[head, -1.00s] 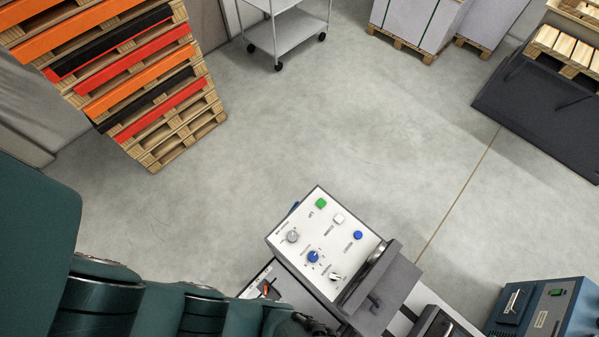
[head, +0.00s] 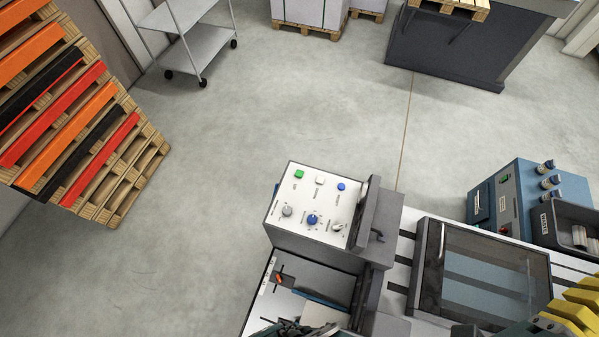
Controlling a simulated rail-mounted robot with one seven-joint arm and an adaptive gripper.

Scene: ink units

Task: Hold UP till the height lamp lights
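A white control panel (head: 316,207) sits on a grey machine in the lower middle of the head view. Along its far edge are a green button (head: 299,174), a white button (head: 320,180) and a blue button (head: 341,187). Nearer are a grey knob (head: 287,211), a blue knob (head: 312,219) and a small switch (head: 337,227). The labels are too small to read, so I cannot tell which control is UP. I cannot pick out a lit height lamp. A dark ragged part at the bottom edge may belong to my gripper; its fingers do not show. Nothing touches the panel.
A red-orange piece (head: 280,280) sits in a dark slot below the panel. A dark-framed window (head: 485,275) and a blue unit (head: 515,200) stand to the right. Striped pallets (head: 75,110) stack at left; a trolley (head: 190,40) stands behind. The middle floor is clear.

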